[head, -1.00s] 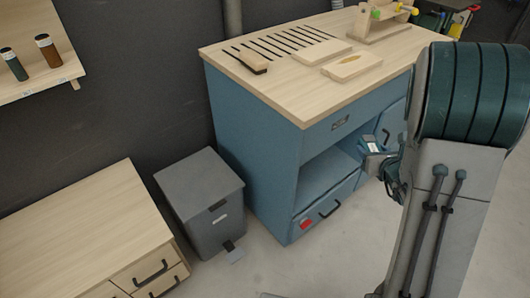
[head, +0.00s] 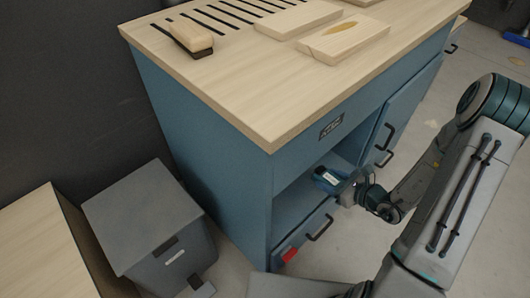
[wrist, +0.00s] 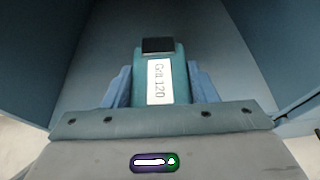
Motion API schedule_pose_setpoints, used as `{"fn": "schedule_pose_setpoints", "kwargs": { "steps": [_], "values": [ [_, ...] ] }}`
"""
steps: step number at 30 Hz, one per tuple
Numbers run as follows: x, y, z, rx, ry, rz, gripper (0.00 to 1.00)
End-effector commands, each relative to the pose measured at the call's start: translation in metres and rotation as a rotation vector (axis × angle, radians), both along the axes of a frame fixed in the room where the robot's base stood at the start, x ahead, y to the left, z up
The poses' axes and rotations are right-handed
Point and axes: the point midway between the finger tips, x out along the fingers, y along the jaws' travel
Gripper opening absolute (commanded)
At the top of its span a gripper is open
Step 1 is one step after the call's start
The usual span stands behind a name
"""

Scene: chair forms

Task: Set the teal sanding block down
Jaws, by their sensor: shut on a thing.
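In the head view my gripper (head: 338,182) holds the block (head: 326,176) at the opening of the blue cabinet's open shelf (head: 296,200). The wrist view looks into this bay, with blue walls on both sides. I cannot tell whether the block touches the shelf floor.
The wooden worktop (head: 240,90) carries a brush (head: 190,37) and wooden boards (head: 343,40). A drawer with a red tag (head: 290,254) lies below the shelf. A grey bin (head: 150,215) stands left of the cabinet. Cabinet doors (head: 410,95) are to the right.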

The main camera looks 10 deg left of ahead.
Motion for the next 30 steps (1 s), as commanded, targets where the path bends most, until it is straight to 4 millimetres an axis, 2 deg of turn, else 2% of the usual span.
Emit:
{"fn": "schedule_pose_setpoints", "kwargs": {
  "steps": [5,12,18,22,26,30],
  "values": [
    [0.002,0.012,-0.014,0.0,0.0,0.022,0.24],
    [0.025,0.063,-0.047,0.001,0.001,0.031,0.24],
    [0.043,0.096,-0.07,0.0,0.001,0.026,0.24],
    [0.049,0.106,-0.075,-0.001,0.001,0.022,0.24],
    [0.051,0.107,-0.081,0.0,0.003,0.018,0.24],
    [0.051,0.107,-0.102,0.0,0.003,0.017,0.24]
  ]
}}
